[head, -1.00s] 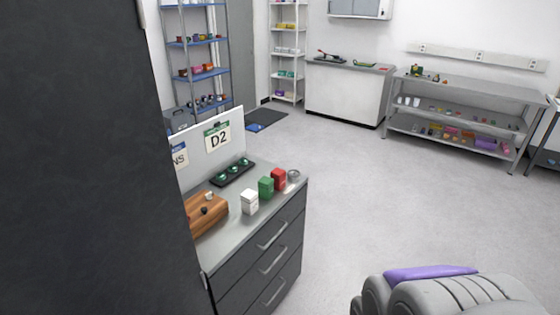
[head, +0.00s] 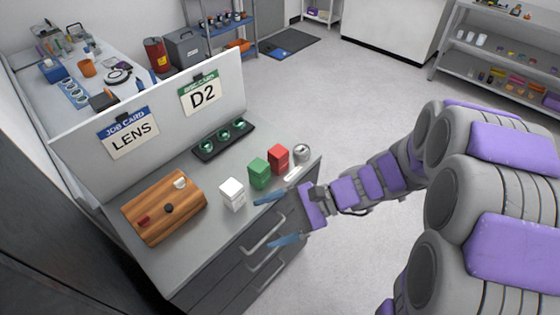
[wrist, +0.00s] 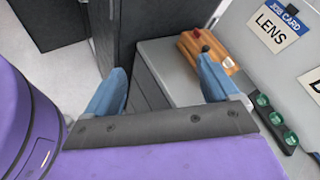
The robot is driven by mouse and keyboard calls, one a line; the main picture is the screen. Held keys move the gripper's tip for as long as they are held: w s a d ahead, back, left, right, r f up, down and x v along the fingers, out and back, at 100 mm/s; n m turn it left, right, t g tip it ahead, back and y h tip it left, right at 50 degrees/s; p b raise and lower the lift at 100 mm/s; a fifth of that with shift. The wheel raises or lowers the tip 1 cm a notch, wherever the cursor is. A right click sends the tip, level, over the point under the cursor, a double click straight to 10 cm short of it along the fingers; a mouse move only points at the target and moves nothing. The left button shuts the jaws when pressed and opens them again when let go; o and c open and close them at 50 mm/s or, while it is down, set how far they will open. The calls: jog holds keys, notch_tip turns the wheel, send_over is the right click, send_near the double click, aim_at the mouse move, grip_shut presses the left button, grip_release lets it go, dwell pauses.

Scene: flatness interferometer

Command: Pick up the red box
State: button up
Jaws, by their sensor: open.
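The red box (head: 278,158) stands upright on the grey top of the drawer cabinet, near its right end. A green box (head: 259,173) stands just left of it and a white box (head: 232,193) further left. My gripper (head: 272,219) is open and empty, its blue fingers spread over the cabinet's front edge near the drawers. The red box lies beyond the upper finger, apart from it. The wrist view shows the two open fingers (wrist: 165,95) with nothing between them; the red box is not visible there.
A wooden block (head: 165,207) with small parts lies on the left of the top; it also shows in the wrist view (wrist: 196,45). A black tray (head: 223,140) with green lenses sits behind the boxes. A round metal item (head: 302,151) is right of the red box. A sign panel (head: 80,150) stands behind.

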jog(key=w+f+m+t+y, duration=0.2)
jog(key=w+f+m, duration=0.1)
jog(key=w, duration=0.3)
jog(key=m+t+h+b, duration=0.1)
jog(key=m+t+b, duration=0.1)
jog(key=m+t, duration=1.1)
send_near(274, 156)
jog(key=d+f, duration=0.4)
jog(key=d, duration=0.1)
jog(key=b+x, duration=0.2)
jog(key=x, duration=1.4)
jog(key=shift+a+f, duration=0.15)
jog(key=shift+a, duration=0.25)
jog(key=shift+d, duration=0.1)
jog(key=c, duration=1.1)
